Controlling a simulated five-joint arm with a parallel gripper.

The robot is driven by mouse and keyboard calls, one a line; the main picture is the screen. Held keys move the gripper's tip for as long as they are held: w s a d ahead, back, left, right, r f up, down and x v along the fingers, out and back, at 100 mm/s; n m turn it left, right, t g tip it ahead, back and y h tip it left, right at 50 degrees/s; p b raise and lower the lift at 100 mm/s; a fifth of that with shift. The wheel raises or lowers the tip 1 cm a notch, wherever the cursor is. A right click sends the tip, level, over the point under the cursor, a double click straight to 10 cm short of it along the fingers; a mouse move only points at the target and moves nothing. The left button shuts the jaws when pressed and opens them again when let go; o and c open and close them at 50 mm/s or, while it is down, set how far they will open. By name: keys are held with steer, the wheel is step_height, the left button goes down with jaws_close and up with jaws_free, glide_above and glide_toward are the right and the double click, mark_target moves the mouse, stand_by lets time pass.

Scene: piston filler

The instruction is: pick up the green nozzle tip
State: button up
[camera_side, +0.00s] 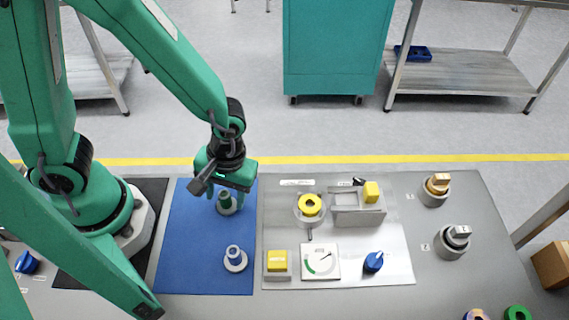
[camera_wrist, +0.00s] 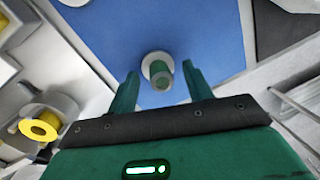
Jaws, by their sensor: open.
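The green nozzle tip (camera_side: 225,200) stands upright on a pale round base on the blue mat (camera_side: 200,268). In the wrist view the green nozzle tip (camera_wrist: 162,78) shows from above, between and a little beyond the two fingers. My gripper (camera_side: 228,198) is open over it, with a finger to either side; in the wrist view my gripper (camera_wrist: 160,82) holds nothing. I cannot tell whether the fingers touch the tip. A second tip, grey and white (camera_side: 234,258), stands on its own pale base nearer the front of the mat.
Right of the mat is a panel with a yellow ring (camera_side: 310,205), a yellow button box (camera_side: 277,263), a dial gauge (camera_side: 320,261) and a blue knob (camera_side: 373,262). Two knob-topped round parts (camera_side: 452,242) stand farther right. The mat between the two tips is bare.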

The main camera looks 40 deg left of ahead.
steer(key=shift+f, duration=0.35)
stand_by(0.3)
jaws_close()
